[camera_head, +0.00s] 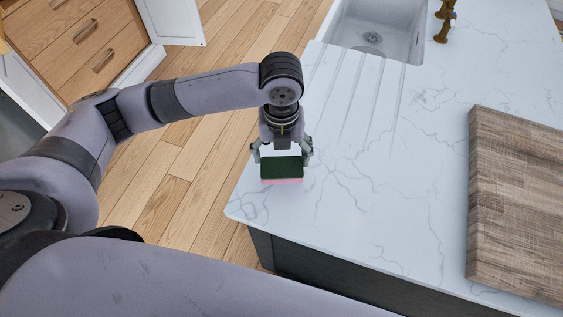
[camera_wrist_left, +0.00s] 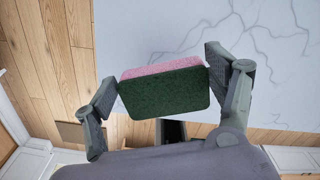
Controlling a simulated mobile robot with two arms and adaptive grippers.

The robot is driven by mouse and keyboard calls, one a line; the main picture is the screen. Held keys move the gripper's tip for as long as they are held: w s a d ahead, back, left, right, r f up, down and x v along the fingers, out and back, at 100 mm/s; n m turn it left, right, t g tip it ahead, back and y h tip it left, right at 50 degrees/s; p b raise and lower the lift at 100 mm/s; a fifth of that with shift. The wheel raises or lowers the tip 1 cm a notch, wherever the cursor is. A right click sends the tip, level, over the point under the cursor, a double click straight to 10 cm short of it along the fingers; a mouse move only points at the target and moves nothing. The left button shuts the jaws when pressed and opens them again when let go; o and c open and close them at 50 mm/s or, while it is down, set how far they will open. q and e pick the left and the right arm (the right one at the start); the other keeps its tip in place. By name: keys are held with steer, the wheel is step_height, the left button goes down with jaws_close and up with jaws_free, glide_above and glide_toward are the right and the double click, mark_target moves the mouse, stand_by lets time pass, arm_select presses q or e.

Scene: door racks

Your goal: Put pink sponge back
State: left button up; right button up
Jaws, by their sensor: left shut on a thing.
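The pink sponge (camera_head: 283,171) has a dark green scouring side facing up and a pink side below. It is at the left edge of the white marbled countertop (camera_head: 340,200). My left gripper (camera_head: 282,158) is shut on it, with one finger at each short end. In the left wrist view, the sponge (camera_wrist_left: 165,88) sits between the two finger pads of my left gripper (camera_wrist_left: 160,92), its green side toward the camera. I cannot tell whether the sponge touches the countertop or is held just above it. My right gripper is not in view.
A sink (camera_head: 377,30) with a drain and grooved draining area is at the top. A brass tap (camera_head: 446,18) stands beside it. A thick wooden cutting board (camera_head: 518,200) lies at the right. The middle of the countertop is clear.

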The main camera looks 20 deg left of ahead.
mark_target(281, 167)
arm_select(q)
steer(key=shift+s+f, duration=0.1)
steer(key=shift+f, duration=0.5)
step_height(281, 167, down, 3)
steer(key=shift+f+p, duration=0.15)
steer(key=shift+p, duration=0.15)
steer(key=shift+f, duration=0.3)
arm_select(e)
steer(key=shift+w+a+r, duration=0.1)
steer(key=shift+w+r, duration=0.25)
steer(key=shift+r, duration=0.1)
arm_select(q)
steer(key=o, duration=0.8)
steer(key=shift+f, duration=0.1)
steer(key=shift+c, duration=0.2)
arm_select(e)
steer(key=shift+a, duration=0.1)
